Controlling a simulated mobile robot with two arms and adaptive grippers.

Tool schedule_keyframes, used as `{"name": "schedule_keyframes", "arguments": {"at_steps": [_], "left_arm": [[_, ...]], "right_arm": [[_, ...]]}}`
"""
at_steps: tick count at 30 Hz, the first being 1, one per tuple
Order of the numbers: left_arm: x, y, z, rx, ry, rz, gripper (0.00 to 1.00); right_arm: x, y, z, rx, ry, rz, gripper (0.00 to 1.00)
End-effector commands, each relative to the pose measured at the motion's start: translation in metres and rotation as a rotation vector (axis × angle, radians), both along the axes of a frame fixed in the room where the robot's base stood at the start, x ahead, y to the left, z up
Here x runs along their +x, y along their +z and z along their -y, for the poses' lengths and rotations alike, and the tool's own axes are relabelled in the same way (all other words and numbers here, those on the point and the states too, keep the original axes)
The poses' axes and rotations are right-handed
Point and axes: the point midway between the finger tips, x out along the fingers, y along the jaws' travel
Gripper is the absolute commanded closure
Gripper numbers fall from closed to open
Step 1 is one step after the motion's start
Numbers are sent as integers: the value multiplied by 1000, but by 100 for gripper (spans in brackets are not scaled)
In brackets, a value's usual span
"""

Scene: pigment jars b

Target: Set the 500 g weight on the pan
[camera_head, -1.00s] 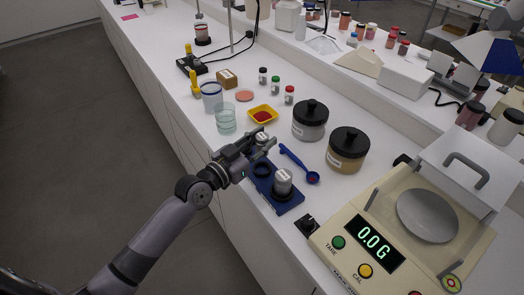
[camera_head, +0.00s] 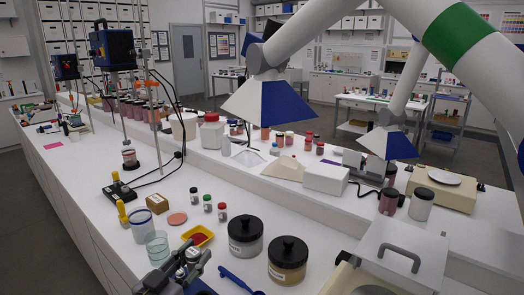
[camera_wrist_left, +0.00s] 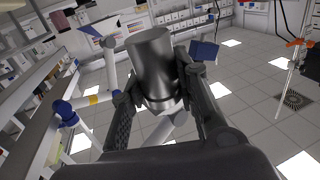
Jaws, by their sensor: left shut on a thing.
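My left gripper (camera_head: 188,266) is at the bottom edge of the head view, shut on a metal weight. The weight is a plain grey cylinder (camera_wrist_left: 152,65), clear between the two fingers in the left wrist view. No marking on it is readable there. The blue weight holder (camera_head: 203,288) shows only as a sliver below the gripper, so the other weight is hidden. The cream balance (camera_head: 343,279) is at the bottom right, with its white lid (camera_head: 408,256) raised. Only the edge of its pan (camera_head: 372,290) shows. My right gripper is not in view.
A yellow tray (camera_head: 205,231) of red powder, a glass beaker (camera_head: 157,247), a grey jar (camera_head: 245,236) and a tan jar (camera_head: 287,262) stand around the gripper. A blue scoop (camera_head: 240,281) lies to its right. White-and-blue hoods (camera_head: 268,103) hang above the bench.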

Motion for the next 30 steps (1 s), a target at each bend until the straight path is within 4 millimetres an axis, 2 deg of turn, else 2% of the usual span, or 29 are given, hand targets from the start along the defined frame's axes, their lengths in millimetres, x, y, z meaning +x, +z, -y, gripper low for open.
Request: {"name": "schedule_keyframes", "arguments": {"at_steps": [3,9,18,24,30], "left_arm": [[-31,-26,3,-9,54,-5,100],[-83,-54,-3,-6,161,-3,100],[-152,-72,-19,-2,315,0,100],[-175,-73,-26,2,366,4,100],[-179,-73,-28,0,377,8,100]], "right_arm": [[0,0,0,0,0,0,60],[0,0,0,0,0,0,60],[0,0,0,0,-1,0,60],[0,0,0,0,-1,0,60],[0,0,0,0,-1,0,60]]}}
